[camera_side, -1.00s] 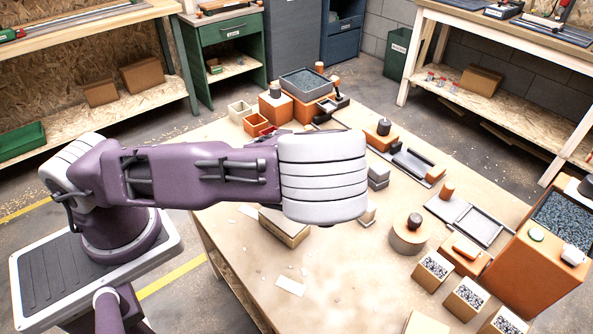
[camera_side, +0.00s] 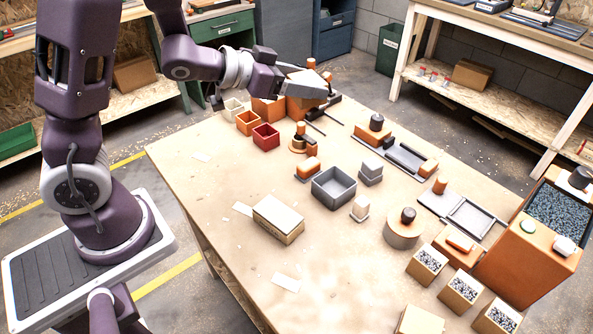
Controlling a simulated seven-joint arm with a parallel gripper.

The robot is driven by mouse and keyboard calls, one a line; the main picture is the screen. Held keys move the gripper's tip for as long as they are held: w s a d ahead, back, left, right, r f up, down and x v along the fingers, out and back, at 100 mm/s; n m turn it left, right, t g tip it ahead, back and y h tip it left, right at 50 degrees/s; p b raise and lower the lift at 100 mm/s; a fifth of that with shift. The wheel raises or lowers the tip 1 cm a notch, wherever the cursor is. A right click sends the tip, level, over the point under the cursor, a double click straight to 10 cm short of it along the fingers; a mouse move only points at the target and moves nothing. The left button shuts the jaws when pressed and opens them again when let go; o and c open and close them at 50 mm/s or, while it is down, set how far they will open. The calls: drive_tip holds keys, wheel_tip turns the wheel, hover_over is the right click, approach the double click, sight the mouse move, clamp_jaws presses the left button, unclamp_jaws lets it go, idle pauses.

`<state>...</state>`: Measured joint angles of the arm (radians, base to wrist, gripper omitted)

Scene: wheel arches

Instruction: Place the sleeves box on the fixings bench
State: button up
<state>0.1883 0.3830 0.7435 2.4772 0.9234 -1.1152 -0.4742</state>
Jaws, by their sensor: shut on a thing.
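My gripper (camera_side: 308,86) is at the far end of the wooden table, in front of the orange blocks there. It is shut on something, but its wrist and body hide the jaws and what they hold. I cannot tell which thing is the sleeves box. Small open boxes, cream (camera_side: 232,107), orange (camera_side: 248,122) and red (camera_side: 266,137), stand in a row left of the gripper. A grey open box (camera_side: 334,188) and a closed cardboard box (camera_side: 278,218) sit mid-table. I cannot tell which bench is the fixings bench; a green bench (camera_side: 222,27) stands behind.
The wooden table (camera_side: 215,175) has bare room at its left and front. A shelved bench (camera_side: 500,85) stands at the back right.

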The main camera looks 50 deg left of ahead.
drive_tip(key=shift+s+d+h, duration=0.15)
drive_tip(key=shift+d+h, duration=0.15)
drive_tip(key=w+d+n+y, duration=0.3)
drive_tip(key=w+d+y, duration=0.1)
drive_tip(key=w+d, duration=0.15)
wheel_tip(320, 180, down, 8)
drive_tip(key=s+a+n+y, duration=0.1)
drive_tip(key=s+n+y, duration=0.1)
drive_tip(key=n+y, duration=0.1)
drive_tip(key=s+a+f+n+g+y, duration=0.4)
drive_tip(key=s+a+n+y, duration=0.15)
drive_tip(key=s+a, duration=0.2)
drive_tip(key=s+a+f+n+g+y, duration=0.4)
drive_tip(key=s+a+f+n, duration=0.15)
drive_tip(key=a, duration=0.25)
drive_tip(key=f, duration=0.8)
drive_tip(key=shift+s+d+f, duration=0.15)
drive_tip(key=shift+s+f, duration=0.1)
drive_tip(key=shift+f, duration=0.1)
drive_tip(key=o, duration=1.4)
